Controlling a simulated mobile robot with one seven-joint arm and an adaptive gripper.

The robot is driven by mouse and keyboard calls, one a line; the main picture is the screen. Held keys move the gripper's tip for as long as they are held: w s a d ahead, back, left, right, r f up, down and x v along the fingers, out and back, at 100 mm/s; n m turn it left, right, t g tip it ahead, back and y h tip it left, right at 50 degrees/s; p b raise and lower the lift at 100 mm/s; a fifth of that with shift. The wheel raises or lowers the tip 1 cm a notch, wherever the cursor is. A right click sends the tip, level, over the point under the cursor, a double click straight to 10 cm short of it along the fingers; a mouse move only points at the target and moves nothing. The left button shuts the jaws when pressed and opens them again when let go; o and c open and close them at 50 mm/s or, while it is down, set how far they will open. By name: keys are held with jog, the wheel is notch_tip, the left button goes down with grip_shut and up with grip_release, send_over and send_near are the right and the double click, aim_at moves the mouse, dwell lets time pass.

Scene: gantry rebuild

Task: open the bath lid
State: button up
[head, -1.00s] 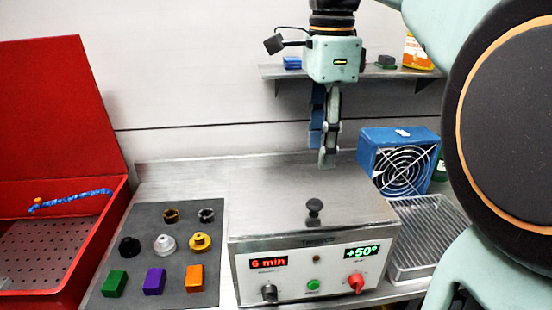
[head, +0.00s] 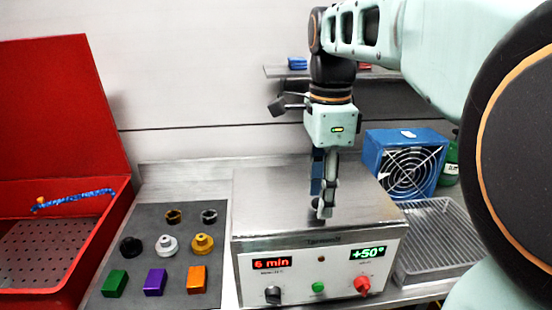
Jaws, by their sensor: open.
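The bath is a metal box with a flat steel lid (head: 270,200) on top, and the lid is closed. Its front panel (head: 315,272) shows a red "6 min" and a green "+50°" display. My gripper (head: 323,212) points down over the front middle of the lid, with its fingertips at the black lid knob. The fingers mostly hide the knob; only a dark bit shows beside them. The fingers are seen edge-on, and I cannot tell whether they touch the knob. The gripper is open.
A grey mat (head: 142,215) with coloured blocks and round parts lies left of the bath. An open red box (head: 110,222) stands farther left. A blue fan unit (head: 375,150) and a wire-like tray (head: 432,268) are on the right. A shelf (head: 277,72) is behind.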

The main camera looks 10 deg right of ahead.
grip_shut()
dwell(0.3)
jog(key=shift+r, duration=0.15)
